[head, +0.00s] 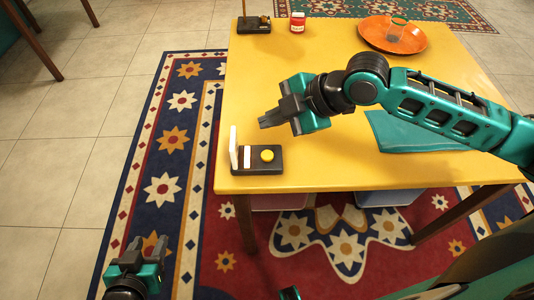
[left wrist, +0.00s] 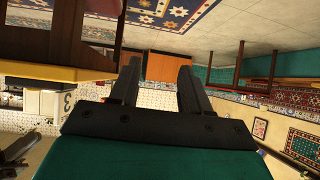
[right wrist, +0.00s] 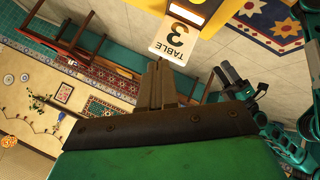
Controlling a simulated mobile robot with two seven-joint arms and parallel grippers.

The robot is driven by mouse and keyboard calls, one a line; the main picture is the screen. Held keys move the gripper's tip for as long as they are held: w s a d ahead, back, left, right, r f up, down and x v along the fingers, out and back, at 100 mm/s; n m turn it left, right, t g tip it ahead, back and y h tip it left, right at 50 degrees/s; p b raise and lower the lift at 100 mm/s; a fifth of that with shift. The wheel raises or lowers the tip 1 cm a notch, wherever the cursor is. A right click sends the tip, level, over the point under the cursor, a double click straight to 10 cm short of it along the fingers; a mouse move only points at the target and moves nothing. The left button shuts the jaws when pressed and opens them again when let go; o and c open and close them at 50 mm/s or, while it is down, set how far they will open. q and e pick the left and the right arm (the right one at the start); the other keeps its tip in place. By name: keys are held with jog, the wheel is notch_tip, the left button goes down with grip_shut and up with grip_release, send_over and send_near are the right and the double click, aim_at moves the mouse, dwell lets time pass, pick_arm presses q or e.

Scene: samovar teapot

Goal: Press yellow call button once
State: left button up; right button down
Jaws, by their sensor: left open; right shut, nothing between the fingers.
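The yellow call button (head: 267,155) is a round knob on a small black base (head: 262,168) at the near left corner of the yellow table. A white upright card (head: 233,148) stands at the left of the base; in the right wrist view it reads "TABLE 3" (right wrist: 174,38). My right gripper (head: 264,122) is shut and empty, above the table just behind the button and apart from it. My left gripper (head: 147,243) is open and empty, low over the rug left of the table; its spread fingers show in the left wrist view (left wrist: 158,85).
A teal cloth (head: 415,132) lies under my right arm. The table's middle left is clear.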

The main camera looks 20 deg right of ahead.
aim_at(271, 157)
notch_tip(271, 157, down, 4)
jog(key=b, duration=0.3)
jog(key=shift+b, duration=0.4)
notch_tip(271, 157, down, 2)
jog(key=b, duration=0.2)
jog(key=shift+f+b, duration=0.25)
jog(key=shift+b, duration=0.1)
jog(key=shift+f, duration=0.6)
jog(key=shift+f+b, duration=0.3)
jog(key=shift+b, duration=0.05)
pick_arm(q)
jog(key=shift+h, duration=0.5)
jog(key=w+d+f, duration=0.2)
jog(key=f, duration=0.1)
jog(key=shift+d+f, duration=0.15)
jog(key=shift+d, duration=0.25)
jog(key=shift+s+f, duration=0.15)
jog(key=shift+s, duration=0.1)
pick_arm(e)
jog(key=shift+f, duration=0.1)
